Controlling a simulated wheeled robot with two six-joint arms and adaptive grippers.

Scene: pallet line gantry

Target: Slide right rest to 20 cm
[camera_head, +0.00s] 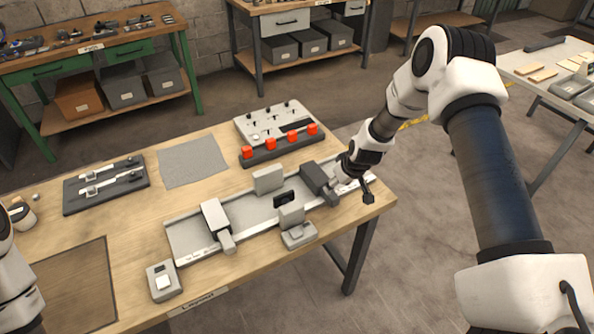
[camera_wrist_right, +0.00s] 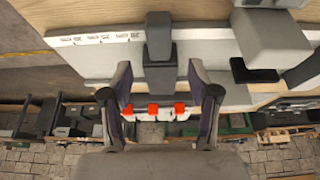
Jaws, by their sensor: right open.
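The right rest is a dark grey block (camera_head: 316,178) across the right end of a long grey track (camera_head: 180,245). A white scale strip (camera_wrist_right: 95,39) with numbers runs beside the rest; the exact reading is unclear. In the head view, the right gripper (camera_head: 354,184) is at the track's right end. My left gripper is out of view.
A pale left rest (camera_head: 214,215) sits on the track, with grey blocks (camera_head: 268,179) along its edges. A grey mat (camera_head: 192,162) and a dark slider fixture (camera_head: 105,184) lie left. A small switch box (camera_head: 163,281) is in front.

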